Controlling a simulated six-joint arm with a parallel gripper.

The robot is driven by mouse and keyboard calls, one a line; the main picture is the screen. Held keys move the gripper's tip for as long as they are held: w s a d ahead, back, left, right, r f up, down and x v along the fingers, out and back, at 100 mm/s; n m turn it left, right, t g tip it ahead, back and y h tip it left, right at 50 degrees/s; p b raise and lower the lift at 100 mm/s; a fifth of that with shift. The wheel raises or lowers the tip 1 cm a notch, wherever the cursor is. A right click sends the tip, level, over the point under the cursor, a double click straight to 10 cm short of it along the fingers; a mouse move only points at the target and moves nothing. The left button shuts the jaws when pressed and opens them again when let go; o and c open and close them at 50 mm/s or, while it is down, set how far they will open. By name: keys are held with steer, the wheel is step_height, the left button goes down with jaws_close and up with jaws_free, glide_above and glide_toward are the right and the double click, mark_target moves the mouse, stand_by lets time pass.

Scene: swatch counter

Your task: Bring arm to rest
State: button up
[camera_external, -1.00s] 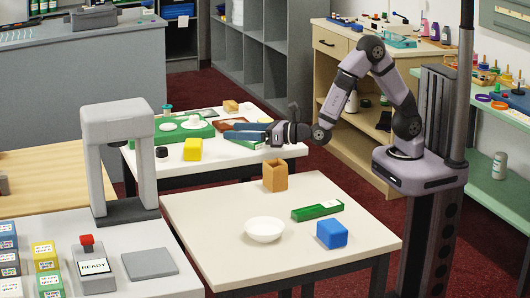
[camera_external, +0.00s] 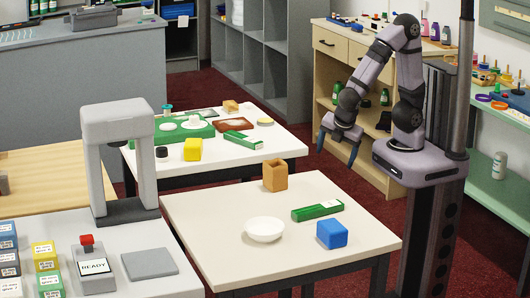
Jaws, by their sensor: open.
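My gripper (camera_external: 337,150) hangs at the end of my folded arm, pointing down. Its two blue fingers are apart and nothing is between them. It is above the gap to the right of the rear white table (camera_external: 285,140), clear of both tables.
The front white table (camera_external: 215,215) holds a wooden box (camera_external: 275,176), a white bowl (camera_external: 264,229), a green box (camera_external: 317,211) and a blue block (camera_external: 332,234). The rear table holds a green tray (camera_external: 160,140), a yellow block (camera_external: 192,150) and smaller items. A wooden cabinet (camera_external: 335,45) stands behind my arm.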

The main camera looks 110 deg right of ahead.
steer(key=a+f+m+y+b, duration=0.45)
steer(key=a+f+m, duration=0.2)
steer(key=a, duration=0.35)
step_height(320, 180, up, 19)
steer(key=m+t+p, duration=0.1)
steer(key=p, duration=1.8)
steer(key=shift+w+f+y, duration=0.15)
steer(key=shift+w+y, duration=0.2)
steer(key=shift+y, duration=0.1)
